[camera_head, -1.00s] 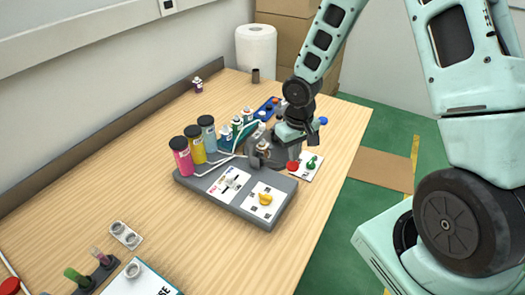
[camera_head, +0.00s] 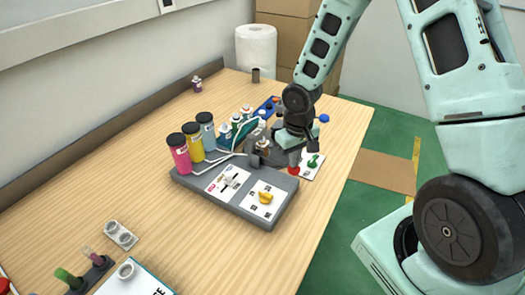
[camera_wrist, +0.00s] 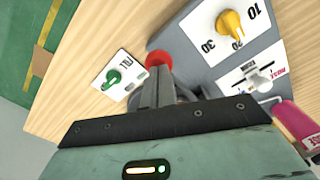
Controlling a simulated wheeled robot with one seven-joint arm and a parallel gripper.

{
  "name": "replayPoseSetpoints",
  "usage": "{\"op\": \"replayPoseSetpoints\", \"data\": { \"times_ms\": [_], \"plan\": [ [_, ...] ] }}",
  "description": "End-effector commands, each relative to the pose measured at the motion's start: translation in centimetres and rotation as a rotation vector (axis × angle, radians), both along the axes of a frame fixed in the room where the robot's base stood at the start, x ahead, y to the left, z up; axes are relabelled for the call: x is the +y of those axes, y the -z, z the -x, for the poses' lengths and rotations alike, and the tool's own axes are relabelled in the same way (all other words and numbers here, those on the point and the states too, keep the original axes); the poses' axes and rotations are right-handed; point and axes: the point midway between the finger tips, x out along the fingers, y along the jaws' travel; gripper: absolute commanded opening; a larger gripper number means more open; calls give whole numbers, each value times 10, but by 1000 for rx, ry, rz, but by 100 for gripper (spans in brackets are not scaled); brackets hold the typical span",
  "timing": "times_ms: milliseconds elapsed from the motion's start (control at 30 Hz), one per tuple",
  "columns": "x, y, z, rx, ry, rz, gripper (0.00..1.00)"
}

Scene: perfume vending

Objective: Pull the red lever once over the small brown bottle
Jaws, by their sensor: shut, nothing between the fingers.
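The red lever's round red end (camera_head: 294,171) is at the right side of the grey dispenser (camera_head: 235,207). It also shows in the wrist view (camera_wrist: 158,59), just past my fingertips. My gripper (camera_head: 297,158) is shut and empty, with its fingers right at the red end; I cannot tell for certain whether they touch it. The fingers (camera_wrist: 159,75) also show in the wrist view. A small brown bottle (camera_head: 262,145) with a pale top stands at the dispenser, left of my gripper. The lever's arm is mostly hidden behind my gripper.
Pink (camera_head: 179,153), yellow (camera_head: 193,143) and blue (camera_head: 207,131) bottles stand along the dispenser's back left. A card with a green knob (camera_head: 313,161) lies right of the red end. A yellow dial (camera_head: 265,197) is on the dispenser's front.

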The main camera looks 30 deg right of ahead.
Motion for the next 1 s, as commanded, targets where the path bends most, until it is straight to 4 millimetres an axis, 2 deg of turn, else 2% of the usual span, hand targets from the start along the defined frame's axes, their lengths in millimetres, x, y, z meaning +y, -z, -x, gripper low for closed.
{"op": "replayPoseSetpoints", "data": {
  "times_ms": [567,1000],
  "plan": [
    [0,24,0,-1,-1,0,0],
    [0,19,0,0,0,0,0]
  ]
}}
